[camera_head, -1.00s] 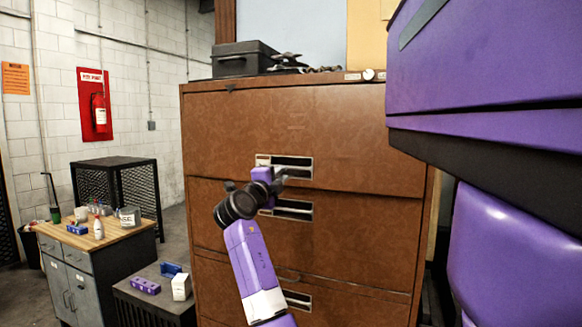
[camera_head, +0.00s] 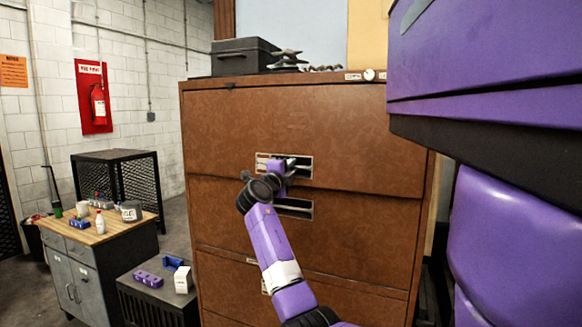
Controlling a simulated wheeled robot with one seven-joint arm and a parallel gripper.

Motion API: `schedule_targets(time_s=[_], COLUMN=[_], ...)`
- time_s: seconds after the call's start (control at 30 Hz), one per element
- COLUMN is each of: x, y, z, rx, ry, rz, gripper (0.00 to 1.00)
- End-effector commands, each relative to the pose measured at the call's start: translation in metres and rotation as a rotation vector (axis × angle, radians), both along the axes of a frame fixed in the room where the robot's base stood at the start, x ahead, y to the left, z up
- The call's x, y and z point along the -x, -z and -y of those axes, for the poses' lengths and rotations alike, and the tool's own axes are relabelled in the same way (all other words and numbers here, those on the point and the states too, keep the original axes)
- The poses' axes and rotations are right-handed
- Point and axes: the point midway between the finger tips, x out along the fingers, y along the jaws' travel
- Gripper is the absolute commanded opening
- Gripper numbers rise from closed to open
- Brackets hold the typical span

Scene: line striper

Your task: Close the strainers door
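A tall brown cabinet (camera_head: 300,120) stands straight ahead, with several wide fronts stacked one above another. I cannot read which front is labelled strainers. The top front (camera_head: 230,125) has a recessed metal handle plate (camera_head: 304,174) near its lower edge. This front looks slightly proud of the one below, but I cannot tell how far. A second handle (camera_head: 296,208) shows just below, on the front underneath.
A black case (camera_head: 243,57) and dark metal parts lie on the cabinet top. At left are a wooden-topped workbench (camera_head: 100,238) with bottles, a black mesh stand (camera_head: 130,165) and a low dark box with small items. Floor shows between the workbench and cabinet.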

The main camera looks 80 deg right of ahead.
Motion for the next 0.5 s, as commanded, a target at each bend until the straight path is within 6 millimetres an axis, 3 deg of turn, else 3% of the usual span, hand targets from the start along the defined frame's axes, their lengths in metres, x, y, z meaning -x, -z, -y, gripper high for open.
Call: schedule_targets(time_s=[0.07,0.13,0.17,0.5], x=[0.0001,0.0001,0.0001,0.0002], y=[0.0001,0.0001,0.0001,0.0005], z=[-0.0001,-0.0002,-0.0002,-0.0003], rx=[0.000,0.000,0.000,-0.001], ry=[0.000,0.000,0.000,0.001], rz=[0.000,0.000,0.000,0.000], gripper=[0.16,0.02,0.00,0.00])
